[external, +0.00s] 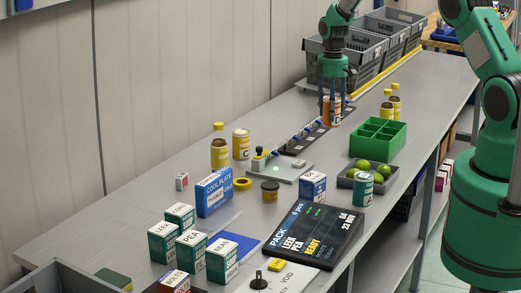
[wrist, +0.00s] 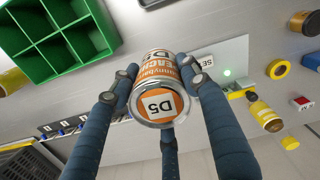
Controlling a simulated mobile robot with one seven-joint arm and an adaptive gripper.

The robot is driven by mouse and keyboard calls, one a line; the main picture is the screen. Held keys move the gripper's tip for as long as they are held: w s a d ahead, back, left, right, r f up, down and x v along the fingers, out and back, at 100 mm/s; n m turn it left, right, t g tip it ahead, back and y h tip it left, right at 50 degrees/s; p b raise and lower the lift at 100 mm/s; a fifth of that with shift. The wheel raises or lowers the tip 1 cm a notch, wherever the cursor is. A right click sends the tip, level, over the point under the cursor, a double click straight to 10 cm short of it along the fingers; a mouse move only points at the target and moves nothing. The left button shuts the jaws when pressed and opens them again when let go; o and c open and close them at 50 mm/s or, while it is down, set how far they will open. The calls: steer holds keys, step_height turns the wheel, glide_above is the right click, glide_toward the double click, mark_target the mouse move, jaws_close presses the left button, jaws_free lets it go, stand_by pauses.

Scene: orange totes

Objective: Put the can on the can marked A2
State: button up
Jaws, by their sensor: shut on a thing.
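My gripper (external: 332,92) is shut on an orange and white can (external: 332,112) over the far part of the bench, by a dark strip. In the wrist view the fingers (wrist: 163,80) close around the same can (wrist: 160,88), whose end label reads D5. I cannot tell whether its base is clear of the bench. A yellow can (external: 241,144) stands upright left of it, beside a yellow-capped bottle. A teal can (external: 363,189) stands upright nearer the front edge. No A2 mark is legible on either can.
A green divided box (external: 378,139) is right of the held can. A grey tray of green fruit (external: 367,174), a dark display panel (external: 315,234) and several cartons (external: 190,250) lie nearer. Grey crates (external: 348,48) stand behind. Bare bench lies left of the strip.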

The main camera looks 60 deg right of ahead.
steer(key=s+a+r+b, duration=0.3)
steer(key=s+a+r, duration=0.1)
steer(key=s+a, duration=1.15)
steer(key=s+a+f+b, duration=0.1)
steer(key=s+a+b, duration=0.1)
steer(key=s+a, duration=0.5)
steer(key=s+a+f+b, duration=0.1)
steer(key=s+a, duration=0.6)
steer(key=s, duration=0.6)
steer(key=shift+s+a+f+n+b, duration=0.3)
steer(key=shift+s+f+n+b, duration=0.05)
steer(key=shift+s+n+b, duration=0.05)
steer(key=shift+w, duration=0.1)
glide_above(364, 175)
steer(key=shift+f, duration=0.75)
steer(key=shift+f, duration=1.75)
steer(key=shift+f, duration=0.1)
